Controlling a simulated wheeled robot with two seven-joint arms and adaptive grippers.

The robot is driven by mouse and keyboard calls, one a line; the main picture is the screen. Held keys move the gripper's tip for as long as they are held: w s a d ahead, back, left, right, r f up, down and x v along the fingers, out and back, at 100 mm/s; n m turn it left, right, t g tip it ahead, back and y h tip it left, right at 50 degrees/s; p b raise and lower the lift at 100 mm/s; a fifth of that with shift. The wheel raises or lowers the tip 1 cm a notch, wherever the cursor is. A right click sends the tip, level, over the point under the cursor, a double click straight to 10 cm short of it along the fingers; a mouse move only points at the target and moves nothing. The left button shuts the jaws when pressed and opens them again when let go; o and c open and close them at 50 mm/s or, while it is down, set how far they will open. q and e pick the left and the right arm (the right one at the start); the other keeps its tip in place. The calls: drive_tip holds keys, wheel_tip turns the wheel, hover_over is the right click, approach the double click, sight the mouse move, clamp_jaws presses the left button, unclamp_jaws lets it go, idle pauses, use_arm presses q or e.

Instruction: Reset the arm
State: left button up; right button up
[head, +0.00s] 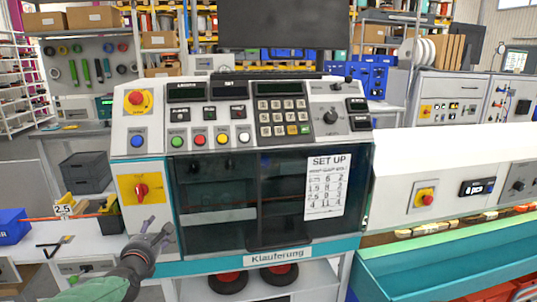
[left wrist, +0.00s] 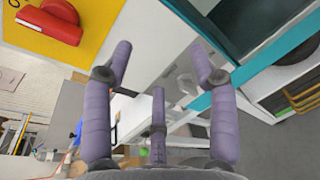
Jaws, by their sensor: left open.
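My left gripper (head: 156,230) is in the lower left of the head view, in front of the machine's left panel. It is open and empty. The red rotary switch on its yellow plate (head: 140,189) is just above and left of the fingertips in that view. In the left wrist view my gripper (left wrist: 160,65) shows its purple fingers spread apart, with nothing between them. The red rotary switch (left wrist: 55,22) and its yellow plate are at the top left there, apart from the fingers. My right gripper is not in view.
The machine (head: 265,250) has a dark glass front with a set-up sheet (head: 326,186), and buttons and a keypad (head: 283,117) above. A red emergency stop (head: 136,98) is at upper left. A blue bin (head: 13,226) is at far left. A green-edged trough (head: 440,265) extends right.

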use_arm(q)
drive_tip(key=s+d+f+m+g+h+p, duration=0.1)
drive_tip(key=s+d+f+m+g, duration=0.3)
drive_tip(key=f, duration=0.7)
drive_tip(key=s+d+f+m+g+h+p, duration=0.1)
drive_tip(key=s+d+f+m+h, duration=0.1)
drive_tip(key=d+f+m, duration=0.65)
drive_tip(key=s+d+f+m+g+h+p, duration=0.1)
drive_tip(key=s+f+m+g, duration=0.2)
drive_tip(key=f, duration=1)
drive_tip(key=s+d+f+m+g+h+p, duration=0.1)
drive_tip(key=s+d+f+m+g, duration=0.1)
drive_tip(key=s, duration=0.6)
drive_tip(key=s+d+f+m+g+h+p, duration=0.1)
drive_tip(key=s+d+f+m+g, duration=0.2)
drive_tip(key=s+d+f+m, duration=0.2)
drive_tip(key=s+d+f+m+g+p, duration=0.1)
drive_tip(key=s+d+f+m, duration=0.3)
drive_tip(key=s, duration=0.7)
wheel_tip(320, 180, down, 3)
drive_tip(key=m+g, duration=0.1)
drive_tip(key=m, duration=0.3)
drive_tip(key=shift+r+h, duration=0.2)
drive_tip(key=shift+h, duration=0.2)
